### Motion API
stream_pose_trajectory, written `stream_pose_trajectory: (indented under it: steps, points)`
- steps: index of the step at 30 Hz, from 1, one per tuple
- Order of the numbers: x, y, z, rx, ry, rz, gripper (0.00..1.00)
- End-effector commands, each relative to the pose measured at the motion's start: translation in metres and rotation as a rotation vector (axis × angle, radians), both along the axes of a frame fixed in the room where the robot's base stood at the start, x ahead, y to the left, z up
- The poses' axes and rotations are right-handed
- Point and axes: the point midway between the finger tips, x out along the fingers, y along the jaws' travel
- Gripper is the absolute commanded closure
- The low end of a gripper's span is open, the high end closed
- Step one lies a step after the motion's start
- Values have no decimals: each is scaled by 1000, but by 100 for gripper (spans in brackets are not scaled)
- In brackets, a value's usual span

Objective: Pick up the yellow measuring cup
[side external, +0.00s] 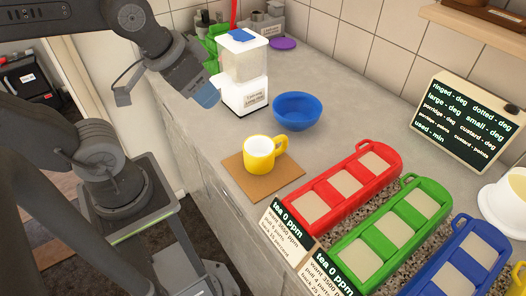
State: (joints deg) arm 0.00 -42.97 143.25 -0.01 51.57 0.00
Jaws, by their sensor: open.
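A yellow cup (258,158) with a white inside stands upright on a brown square mat (289,177) near the counter's front edge. Its handle points right, toward the back. My gripper (207,95) is above and to the left of the cup, apart from it, beside a white dispenser. It is open, and I see nothing held in it. The gap between its fingers is hard to make out from this side. Part of another yellow thing (519,277) is cut off at the lower right edge.
A blue bowl (297,112) stands behind the cup, and the white dispenser (244,66) is at the back left. Red (386,153), green (434,190) and blue (489,230) three-part trays lie to the right. A black sign (468,122) stands by the wall.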

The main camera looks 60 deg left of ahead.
Motion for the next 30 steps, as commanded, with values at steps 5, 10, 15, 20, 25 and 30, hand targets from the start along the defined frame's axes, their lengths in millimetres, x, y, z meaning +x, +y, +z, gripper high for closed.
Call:
stream_pose_trajectory:
  steps: [5,10,15,20,25,30]
  points:
    - [0,0,0,0,0,0,57]
    - [0,0,0,0,0,0,55]
    - [0,0,0,0,0,0,38]
    - [0,0,0,0,0,0,23]
    - [0,0,0,0,0,0,7]
    - [0,0,0,0,0,0,0]
